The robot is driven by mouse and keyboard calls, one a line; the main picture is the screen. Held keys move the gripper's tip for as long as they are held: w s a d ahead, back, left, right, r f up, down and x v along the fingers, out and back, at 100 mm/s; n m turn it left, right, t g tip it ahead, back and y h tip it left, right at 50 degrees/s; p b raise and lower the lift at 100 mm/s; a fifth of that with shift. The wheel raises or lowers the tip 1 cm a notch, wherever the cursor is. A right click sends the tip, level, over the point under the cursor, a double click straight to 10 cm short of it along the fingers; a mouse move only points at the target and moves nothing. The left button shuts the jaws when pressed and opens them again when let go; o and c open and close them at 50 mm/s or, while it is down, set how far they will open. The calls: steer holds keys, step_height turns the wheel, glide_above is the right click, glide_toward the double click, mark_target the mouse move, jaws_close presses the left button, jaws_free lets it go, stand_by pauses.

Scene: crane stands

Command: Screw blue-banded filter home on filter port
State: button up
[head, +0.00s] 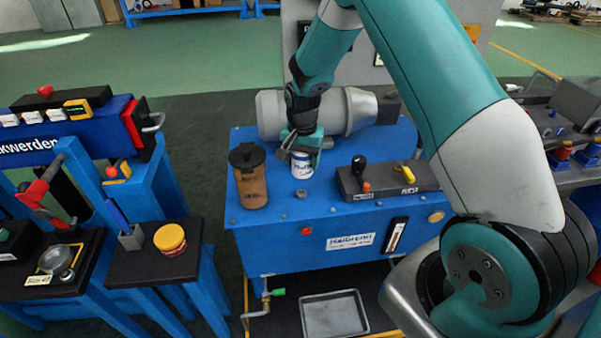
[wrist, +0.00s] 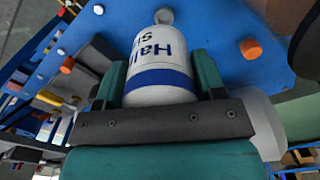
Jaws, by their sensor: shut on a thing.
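My gripper (head: 301,150) comes down over the filter from above. In the wrist view my gripper (wrist: 160,85) has a finger on each side of the filter and is shut on it.
A brown translucent container with a black lid (head: 249,178) stands just left of the filter. A grey motor (head: 318,112) lies behind it. A valve block with levers (head: 385,182) is to the right. A metal tray (head: 334,314) sits low in front.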

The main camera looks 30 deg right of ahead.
mark_target(301, 175)
steer(key=shift+w+d+f+m, duration=0.3)
steer(key=shift+w+f+m, duration=0.15)
steer(key=shift+w+m, duration=0.15)
steer(key=shift+a, duration=0.1)
steer(key=shift+s, duration=0.1)
steer(key=shift+f+b, duration=1.7)
steer(key=shift+f, duration=1.2)
steer(key=shift+f+b, duration=0.5)
steer(key=shift+f, duration=0.35)
steer(key=m+p, duration=0.1)
steer(key=m, duration=0.4)
steer(key=shift+a, duration=0.1)
